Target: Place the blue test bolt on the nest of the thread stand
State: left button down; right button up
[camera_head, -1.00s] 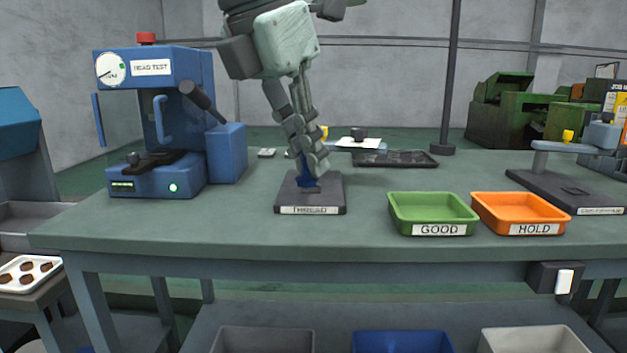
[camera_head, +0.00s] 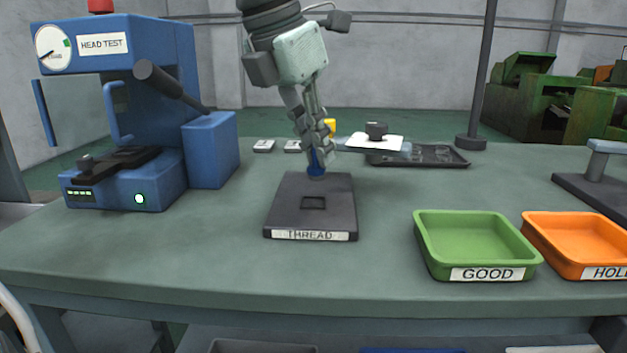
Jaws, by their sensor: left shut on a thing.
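The thread stand (camera_head: 284,215) is a dark flat block labelled THREAD on the bench. Its nest (camera_head: 314,203) is a small square recess in the top, and it looks empty. My left gripper (camera_head: 318,150) points down behind the nest, shut on the blue test bolt (camera_head: 316,168). The bolt shows below the fingertips, near the stand's rear edge; its upper part is hidden by the fingers. I cannot tell whether its lower end touches the stand. My right gripper is not in view.
The blue HEAD TEST machine (camera_head: 150,60) stands at left. A green GOOD tray (camera_head: 430,255) and an orange HOLD tray (camera_head: 550,255) are at right. A dark tray (camera_head: 440,157) and a white sheet (camera_head: 372,141) lie behind. The bench in front of the stand is clear.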

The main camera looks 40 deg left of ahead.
pick_arm(q)
jog(key=w+a+f, duration=0.1)
jog(key=w+a, duration=0.1)
jog(key=w+a+f, duration=0.1)
jog(key=w+f, duration=0.1)
jog(key=shift+w+a+f, duration=0.25)
jog(key=shift+a, duration=0.15)
jog(key=shift+w+a+f+p, duration=0.1)
jog(key=shift+f+p, duration=0.05)
jog(key=shift+p, duration=0.15)
notch_tip(320, 180, down, 4)
jog(key=shift+r, duration=0.1)
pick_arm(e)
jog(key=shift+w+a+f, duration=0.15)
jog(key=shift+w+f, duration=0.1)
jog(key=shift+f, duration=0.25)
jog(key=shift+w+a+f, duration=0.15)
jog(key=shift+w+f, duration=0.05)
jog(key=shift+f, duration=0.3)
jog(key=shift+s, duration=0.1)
pick_arm(q)
jog(key=c, duration=1.6)
grip_release()
jog(key=shift+c, duration=0.2)
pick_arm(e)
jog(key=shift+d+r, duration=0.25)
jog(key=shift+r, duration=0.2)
